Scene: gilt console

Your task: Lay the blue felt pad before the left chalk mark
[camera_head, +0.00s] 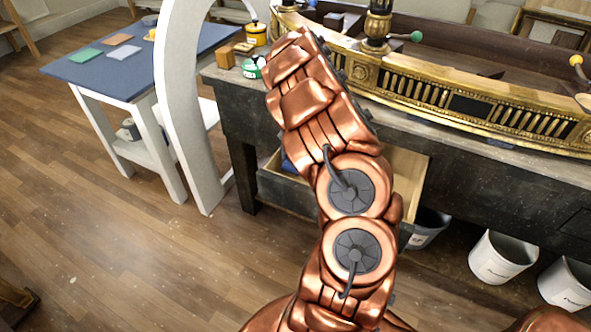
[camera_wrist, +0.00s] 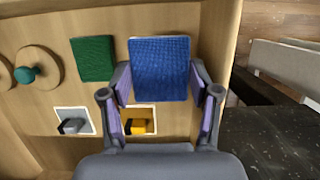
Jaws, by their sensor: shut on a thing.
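The blue felt pad (camera_wrist: 160,68) is square and sits between the two lilac-padded fingers of my gripper (camera_wrist: 161,84) in the wrist view. The fingers are at its left and right edges, and the gripper is shut on it. Behind it is the pale wooden floor of a drawer; I cannot tell whether the pad touches that floor. In the head view my arm hides the gripper. A small blue patch shows in the open drawer (camera_head: 418,170), left of my arm; I cannot tell what it is. I see no chalk mark.
A green pad (camera_wrist: 92,58) and a round wooden piece with a teal knob (camera_wrist: 24,75) lie beside the blue pad. A blue-topped table (camera_head: 85,73) bears several coloured pads. A white arch (camera_head: 172,110) stands between it and the dark bench (camera_head: 480,155). Bins (camera_head: 497,257) stand below.

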